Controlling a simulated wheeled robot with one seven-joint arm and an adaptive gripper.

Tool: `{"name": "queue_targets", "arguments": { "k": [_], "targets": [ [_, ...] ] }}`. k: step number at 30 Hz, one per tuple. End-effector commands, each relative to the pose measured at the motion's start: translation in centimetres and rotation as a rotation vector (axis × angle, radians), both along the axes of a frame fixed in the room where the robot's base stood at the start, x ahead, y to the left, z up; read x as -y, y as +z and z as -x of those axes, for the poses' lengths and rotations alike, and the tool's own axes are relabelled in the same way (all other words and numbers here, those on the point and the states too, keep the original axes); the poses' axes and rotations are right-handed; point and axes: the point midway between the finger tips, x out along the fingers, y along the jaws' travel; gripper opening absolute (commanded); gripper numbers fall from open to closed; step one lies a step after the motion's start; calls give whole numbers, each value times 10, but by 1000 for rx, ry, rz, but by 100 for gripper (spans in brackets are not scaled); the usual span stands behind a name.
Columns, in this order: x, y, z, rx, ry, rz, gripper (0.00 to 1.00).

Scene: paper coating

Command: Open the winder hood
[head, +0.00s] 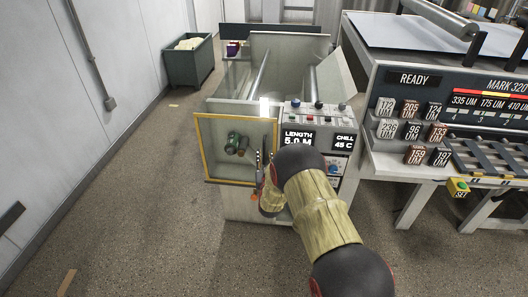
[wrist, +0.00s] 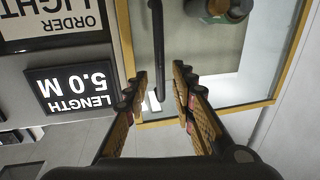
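The winder hood (head: 222,168) is a clear panel in a yellow frame on the front left of the winder; it hangs upright and looks closed. It also shows in the wrist view (wrist: 208,65). A dark bar handle (wrist: 157,40) runs along the hood near one side of its frame. My gripper (wrist: 160,80) is open, with its two fingers on either side of the handle's end; gaps show between fingers and bar. In the head view my gripper (head: 260,172) is at the hood's lower right, partly hidden by my arm.
The winder's control panel (head: 318,118) with LENGTH and CHILL displays stands just right of the hood. Green and brown rolls (head: 236,144) show behind the hood. The coating machine (head: 440,110) stands farther right.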

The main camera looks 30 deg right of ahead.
Motion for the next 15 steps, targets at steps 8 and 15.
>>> {"name": "queue_targets", "arguments": {
  "k": [8, 15],
  "targets": [
    [13, -1, -33, 0, 0, 0, 26],
    [16, -1, -39, -3, 1, -1, 26]
  ]
}}
